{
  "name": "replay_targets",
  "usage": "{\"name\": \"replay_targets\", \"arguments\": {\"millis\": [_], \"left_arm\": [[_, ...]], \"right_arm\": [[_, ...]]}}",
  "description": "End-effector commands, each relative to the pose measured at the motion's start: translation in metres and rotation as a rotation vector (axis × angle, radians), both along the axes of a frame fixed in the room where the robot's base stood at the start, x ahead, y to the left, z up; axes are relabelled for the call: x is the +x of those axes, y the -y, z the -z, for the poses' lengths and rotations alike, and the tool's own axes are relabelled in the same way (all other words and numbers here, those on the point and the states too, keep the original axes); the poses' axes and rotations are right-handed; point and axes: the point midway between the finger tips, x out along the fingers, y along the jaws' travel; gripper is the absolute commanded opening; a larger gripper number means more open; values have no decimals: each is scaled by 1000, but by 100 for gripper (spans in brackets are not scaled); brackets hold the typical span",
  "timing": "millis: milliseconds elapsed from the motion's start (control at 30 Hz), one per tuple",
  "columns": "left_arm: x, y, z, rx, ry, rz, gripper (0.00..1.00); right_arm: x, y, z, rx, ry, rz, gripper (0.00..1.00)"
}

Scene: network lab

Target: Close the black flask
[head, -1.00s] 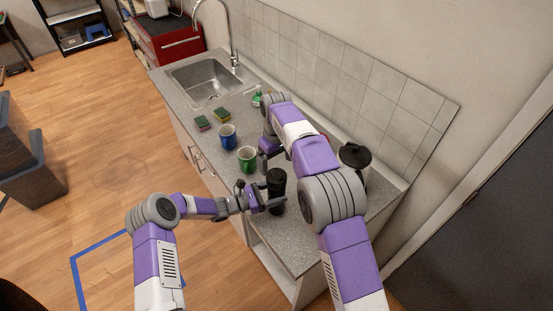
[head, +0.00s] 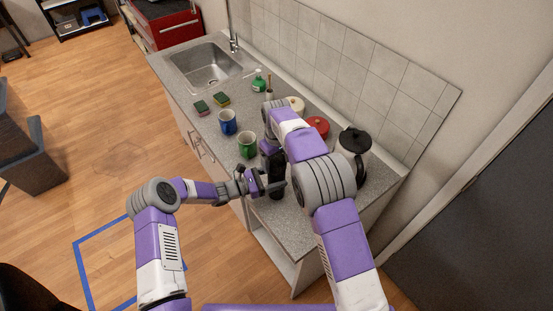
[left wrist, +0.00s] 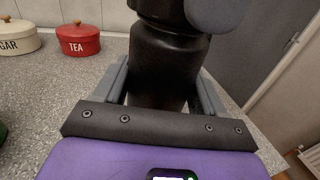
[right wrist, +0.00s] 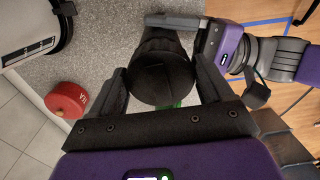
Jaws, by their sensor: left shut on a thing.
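The black flask (head: 277,178) stands upright near the counter's front edge. My left gripper (head: 276,187) is shut on its body from the side; the left wrist view shows the dark flask body (left wrist: 165,65) between the fingers. My right gripper (head: 268,152) is at the flask's top, partly hidden behind my right arm. In the right wrist view, a round black top (right wrist: 162,82) lies between the right fingers, very close to both. I cannot tell whether they press on it, or whether that top is a separate lid seated on the flask.
A green mug (head: 246,146) and a blue mug (head: 227,122) stand just beyond the flask. Sponges (head: 221,98) lie near the sink (head: 207,67).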

Motion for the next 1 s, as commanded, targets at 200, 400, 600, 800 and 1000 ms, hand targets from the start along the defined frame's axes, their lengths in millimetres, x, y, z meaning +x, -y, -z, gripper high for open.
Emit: {"name": "replay_targets", "arguments": {"millis": [200,400,600,800,1000], "left_arm": [[0,0,1,1,-1,1,0],[0,0,1,1,0,1,0],[0,0,1,1,0,1,0],[0,0,1,1,0,1,0],[0,0,1,1,0,1,0]], "right_arm": [[0,0,0,0,0,0,45],[0,0,0,0,0,3,37],[0,0,0,0,0,3,95],[0,0,0,0,0,3,100],[1,0,-11,2,2,3,100]]}}
